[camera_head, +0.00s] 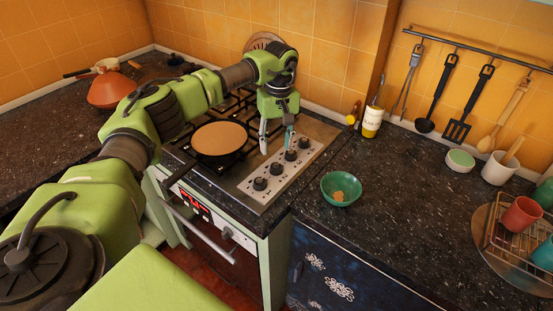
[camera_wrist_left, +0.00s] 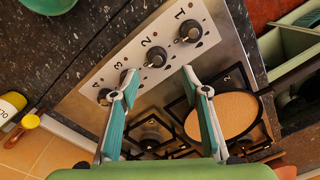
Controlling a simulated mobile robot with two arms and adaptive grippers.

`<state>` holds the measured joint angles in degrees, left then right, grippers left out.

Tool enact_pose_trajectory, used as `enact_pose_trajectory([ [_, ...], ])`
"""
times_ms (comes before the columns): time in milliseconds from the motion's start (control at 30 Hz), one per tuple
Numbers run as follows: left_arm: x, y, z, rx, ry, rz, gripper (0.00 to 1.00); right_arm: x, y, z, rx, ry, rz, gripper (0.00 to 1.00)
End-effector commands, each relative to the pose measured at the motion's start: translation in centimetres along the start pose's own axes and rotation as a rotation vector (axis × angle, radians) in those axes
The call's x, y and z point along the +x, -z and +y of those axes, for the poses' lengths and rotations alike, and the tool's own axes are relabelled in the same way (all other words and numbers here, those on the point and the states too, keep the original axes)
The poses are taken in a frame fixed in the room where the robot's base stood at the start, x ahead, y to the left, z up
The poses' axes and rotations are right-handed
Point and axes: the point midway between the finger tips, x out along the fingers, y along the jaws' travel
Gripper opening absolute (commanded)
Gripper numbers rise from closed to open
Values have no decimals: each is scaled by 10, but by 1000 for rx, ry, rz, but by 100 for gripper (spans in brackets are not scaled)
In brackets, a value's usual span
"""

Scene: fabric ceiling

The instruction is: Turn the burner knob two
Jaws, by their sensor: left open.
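Burner knob two (camera_head: 276,169) is a black round knob on the stove's pale control strip, second from the front in the head view. In the left wrist view, knob two (camera_wrist_left: 155,57) sits beside the printed "2", framed between the fingertips but ahead of them. My left gripper (camera_head: 276,143) hangs pointing down over the stove beside the knob row, its two fingers apart and empty. In the left wrist view the gripper (camera_wrist_left: 160,72) is spread wide, and one finger partly covers knob three (camera_wrist_left: 128,76). My right gripper is not in view.
Knobs one (camera_head: 260,183) and four (camera_head: 304,142) share the strip. A pan (camera_head: 219,138) lies on the grates left of the gripper. A green bowl (camera_head: 341,188) stands on the counter to the right.

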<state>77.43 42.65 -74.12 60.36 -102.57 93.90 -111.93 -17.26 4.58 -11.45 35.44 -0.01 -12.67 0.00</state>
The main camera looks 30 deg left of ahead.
Motion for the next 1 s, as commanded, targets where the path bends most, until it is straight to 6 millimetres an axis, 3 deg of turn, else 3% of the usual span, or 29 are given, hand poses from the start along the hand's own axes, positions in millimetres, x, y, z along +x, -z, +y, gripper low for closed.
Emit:
enact_pose_trajectory([
  [200,45,-1,0,-1,3,-3,42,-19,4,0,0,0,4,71],
  [400,73,-1,0,-1,1,-3,42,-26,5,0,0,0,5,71],
  [833,86,-1,1,1,-2,-1,42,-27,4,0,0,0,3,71],
  [1000,85,-1,1,1,-2,-1,4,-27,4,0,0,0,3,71],
])
